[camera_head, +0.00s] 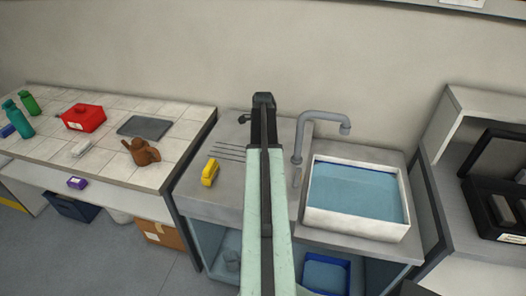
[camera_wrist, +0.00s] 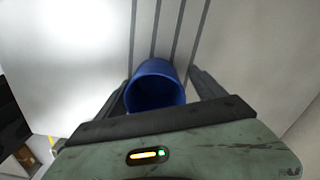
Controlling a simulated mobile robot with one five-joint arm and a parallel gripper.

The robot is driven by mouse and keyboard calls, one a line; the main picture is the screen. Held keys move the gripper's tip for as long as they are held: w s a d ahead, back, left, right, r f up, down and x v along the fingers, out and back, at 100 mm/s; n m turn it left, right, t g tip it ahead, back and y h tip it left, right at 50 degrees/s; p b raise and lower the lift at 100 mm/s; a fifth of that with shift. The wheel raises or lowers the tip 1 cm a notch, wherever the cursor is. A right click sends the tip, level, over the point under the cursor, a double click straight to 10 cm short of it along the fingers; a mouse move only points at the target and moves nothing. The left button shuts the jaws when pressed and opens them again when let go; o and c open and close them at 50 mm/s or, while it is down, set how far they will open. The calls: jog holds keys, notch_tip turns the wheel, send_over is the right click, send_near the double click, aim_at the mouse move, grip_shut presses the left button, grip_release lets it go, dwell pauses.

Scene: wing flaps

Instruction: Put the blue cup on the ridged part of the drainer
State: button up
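The blue cup (camera_wrist: 155,70) shows in the wrist view with its open mouth facing the camera. My gripper (camera_wrist: 157,80) has one dark finger against each side of the cup and appears shut on it. The dark grooves of the drainer's ridged part (camera_wrist: 178,30) run up from behind the cup. I cannot tell whether the cup touches the surface. In the head view my arm hides the cup, and the ridged part (camera_head: 230,151) shows left of the arm on the grey counter.
The water-filled sink (camera_head: 356,221) and the tap (camera_head: 299,140) are on the right.

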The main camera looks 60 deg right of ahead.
notch_tip(320, 180, up, 12)
jog(key=p, duration=1.2)
jog(key=shift+r, duration=0.15)
jog(key=w+a+n, duration=0.4)
jog(key=w+a, duration=0.1)
jog(key=a, duration=0.4)
jog(key=w+a+n, duration=0.5)
jog(key=a, duration=0.5)
jog(key=w+a+n, duration=0.4)
jog(key=w+a, duration=0.2)
jog(key=a, duration=0.3)
jog(key=a+n, duration=1.5)
jog(key=a, duration=1.5)
jog(key=shift+s, duration=0.3)
